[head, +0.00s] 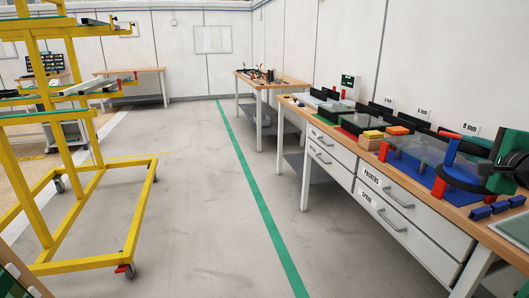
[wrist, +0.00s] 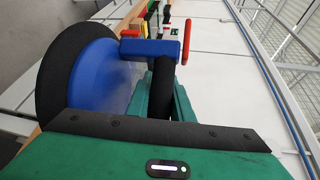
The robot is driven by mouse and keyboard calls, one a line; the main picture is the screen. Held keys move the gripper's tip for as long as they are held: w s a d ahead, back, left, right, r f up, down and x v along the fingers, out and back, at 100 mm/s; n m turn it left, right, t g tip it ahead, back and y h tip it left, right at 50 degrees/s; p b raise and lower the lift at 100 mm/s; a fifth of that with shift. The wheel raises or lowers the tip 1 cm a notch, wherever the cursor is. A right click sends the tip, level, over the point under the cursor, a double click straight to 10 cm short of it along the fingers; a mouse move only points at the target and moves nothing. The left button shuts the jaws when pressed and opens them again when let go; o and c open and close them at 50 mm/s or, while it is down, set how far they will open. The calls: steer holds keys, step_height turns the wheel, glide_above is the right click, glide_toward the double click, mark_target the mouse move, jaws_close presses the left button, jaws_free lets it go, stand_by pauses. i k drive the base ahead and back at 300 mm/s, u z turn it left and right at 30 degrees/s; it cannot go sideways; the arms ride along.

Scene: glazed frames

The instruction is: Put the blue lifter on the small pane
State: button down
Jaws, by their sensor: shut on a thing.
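The blue lifter (head: 452,153) is at the right of the head view, with a blue upright part above a dark round pad. In the wrist view the lifter (wrist: 110,75) shows a blue disc with a black rim, a blue handle and a red lever. My gripper (head: 497,170) is shut on its handle; the green and black jaws (wrist: 165,95) show in the wrist view. The pad is over the right part of a clear pane (head: 408,143) above a blue mat (head: 425,177). I cannot tell whether it touches the glass, or whether this is the small pane.
Orange and red blocks (head: 440,188) stand around the blue mat. Blue blocks (head: 481,212) lie at the bench's front edge. Yellow and orange pieces (head: 372,134) and dark racks (head: 380,109) are farther left. A yellow trolley (head: 85,265) stands at left; the floor between is clear.

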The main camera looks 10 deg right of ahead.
mark_target(365, 120)
steer(key=u, duration=0.3)
steer(key=i, duration=0.65)
steer(key=u, duration=0.35)
steer(key=i, duration=2.1)
steer(key=z, duration=0.7)
steer(key=i, duration=0.55)
steer(key=z, duration=0.75)
steer(key=i, duration=0.5)
steer(key=z, duration=0.35)
